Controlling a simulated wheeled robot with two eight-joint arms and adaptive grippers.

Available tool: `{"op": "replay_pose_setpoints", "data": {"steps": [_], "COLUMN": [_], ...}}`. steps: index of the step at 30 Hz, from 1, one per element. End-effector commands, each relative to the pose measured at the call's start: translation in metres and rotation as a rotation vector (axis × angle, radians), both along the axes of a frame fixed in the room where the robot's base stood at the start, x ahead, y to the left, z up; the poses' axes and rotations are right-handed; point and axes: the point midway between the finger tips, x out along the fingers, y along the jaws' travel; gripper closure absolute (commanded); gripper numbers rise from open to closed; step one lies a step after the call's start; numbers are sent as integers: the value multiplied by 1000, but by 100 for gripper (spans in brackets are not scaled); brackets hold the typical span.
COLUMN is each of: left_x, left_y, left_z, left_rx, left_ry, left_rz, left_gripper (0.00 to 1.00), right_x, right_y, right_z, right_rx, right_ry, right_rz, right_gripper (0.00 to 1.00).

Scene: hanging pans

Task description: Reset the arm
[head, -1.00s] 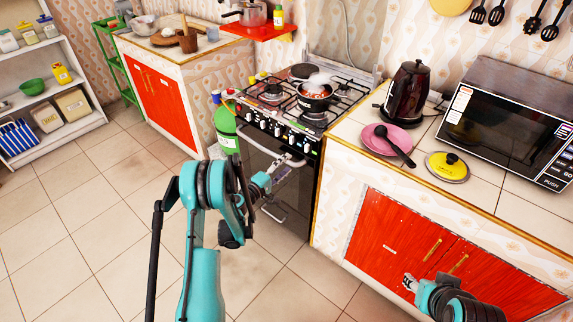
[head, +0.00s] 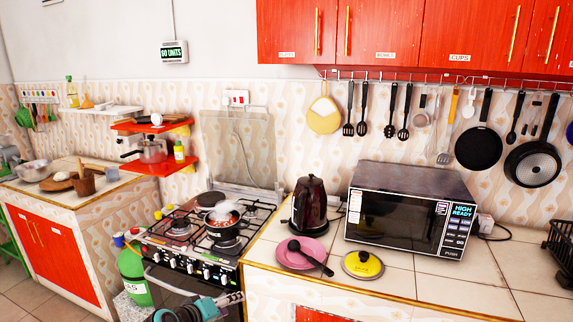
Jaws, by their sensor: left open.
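My left arm shows at the bottom edge, in front of the stove (head: 185,268). Its gripper (head: 236,298) points right near the oven handle and is open, with nothing seen in it. Whether it touches the stove front cannot be told. My right gripper is out of view. Two dark pans hang from the wall rail at the right: a smaller one (head: 478,147) and a larger one with a speckled base (head: 533,164).
A dark kettle (head: 308,206), a pink plate (head: 300,254) with a black ladle, a yellow-topped lid (head: 362,265) and a microwave (head: 408,208) stand on the right counter. A pot (head: 222,214) sits on the stove. Red cabinets (head: 390,32) hang above.

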Motion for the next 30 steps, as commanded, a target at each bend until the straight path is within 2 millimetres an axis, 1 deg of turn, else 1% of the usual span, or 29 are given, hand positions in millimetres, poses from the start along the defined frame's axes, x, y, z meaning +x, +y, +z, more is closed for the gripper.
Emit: {"op": "replay_pose_setpoints", "data": {"steps": [1,4,7,12,15,18,21,24,30], "left_x": [-22,-63,-105,-173,-206,-228,-241,-246,-246], "left_y": [-7,-12,-13,-5,4,12,18,20,21], "left_z": [6,12,13,8,2,-3,-7,-8,-8], "left_rx": [57,177,298,500,603,679,726,747,749], "left_ry": [17,50,81,127,147,159,167,172,172], "left_rz": [-24,-64,-102,-159,-184,-201,-210,-214,-214], "left_gripper": [47,47,47,47,47,47,47,47,47], "right_x": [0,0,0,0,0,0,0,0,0], "right_y": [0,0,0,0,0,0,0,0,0], "right_z": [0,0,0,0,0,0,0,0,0], "right_rx": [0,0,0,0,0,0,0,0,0], "right_ry": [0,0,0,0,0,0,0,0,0], "right_rz": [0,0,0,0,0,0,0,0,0], "right_gripper": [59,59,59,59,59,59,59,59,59]}}
